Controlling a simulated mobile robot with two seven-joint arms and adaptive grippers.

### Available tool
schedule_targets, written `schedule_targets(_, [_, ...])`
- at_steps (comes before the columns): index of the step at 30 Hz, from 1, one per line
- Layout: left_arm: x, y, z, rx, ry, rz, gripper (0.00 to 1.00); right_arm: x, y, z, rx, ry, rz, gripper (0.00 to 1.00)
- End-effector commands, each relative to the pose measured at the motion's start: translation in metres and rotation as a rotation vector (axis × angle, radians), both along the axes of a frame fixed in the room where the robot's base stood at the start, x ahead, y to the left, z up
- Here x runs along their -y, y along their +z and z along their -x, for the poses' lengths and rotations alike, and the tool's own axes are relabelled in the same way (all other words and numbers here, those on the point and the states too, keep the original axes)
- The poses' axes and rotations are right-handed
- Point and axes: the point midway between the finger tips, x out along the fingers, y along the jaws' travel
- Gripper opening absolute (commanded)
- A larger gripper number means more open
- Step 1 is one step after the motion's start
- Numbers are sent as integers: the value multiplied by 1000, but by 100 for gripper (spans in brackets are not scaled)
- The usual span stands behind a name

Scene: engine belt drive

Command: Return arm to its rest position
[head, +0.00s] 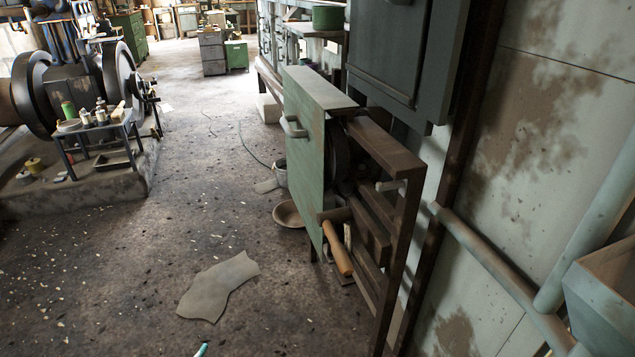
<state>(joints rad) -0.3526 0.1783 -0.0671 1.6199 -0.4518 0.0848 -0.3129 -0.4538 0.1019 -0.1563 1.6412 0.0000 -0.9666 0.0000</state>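Neither of my grippers shows in the head view. The belt drive stands at the wall as a rusty brown metal frame (408,190) with a dark wheel (338,158) inside. A green panel (303,150) with a pale handle (293,127) covers its left side and hides part of the wheel. A crank with a wooden grip (337,250) sticks out low at the front. No belt can be made out.
A large engine with flywheels (118,85) stands on a plinth at the left, with a small bottle table (100,128) beside it. A bowl (288,213) and a grey sheet (218,287) lie on otherwise largely open floor (185,225). Pipes (490,262) run along the right wall.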

Motion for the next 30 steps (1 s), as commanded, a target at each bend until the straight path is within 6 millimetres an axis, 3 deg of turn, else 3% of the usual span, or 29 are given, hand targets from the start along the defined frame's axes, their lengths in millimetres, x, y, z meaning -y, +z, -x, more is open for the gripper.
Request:
schedule_targets(3, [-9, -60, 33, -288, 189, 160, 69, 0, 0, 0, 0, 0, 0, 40])
schedule_targets(6, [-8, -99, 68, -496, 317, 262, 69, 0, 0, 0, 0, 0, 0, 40])
schedule_targets(12, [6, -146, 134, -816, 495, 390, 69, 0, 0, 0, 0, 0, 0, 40])
schedule_targets(19, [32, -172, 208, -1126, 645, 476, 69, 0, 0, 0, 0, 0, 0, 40])
schedule_targets(21, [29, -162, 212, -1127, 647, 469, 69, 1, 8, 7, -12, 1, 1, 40])
schedule_targets(30, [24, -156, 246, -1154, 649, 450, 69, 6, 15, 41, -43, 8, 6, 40])
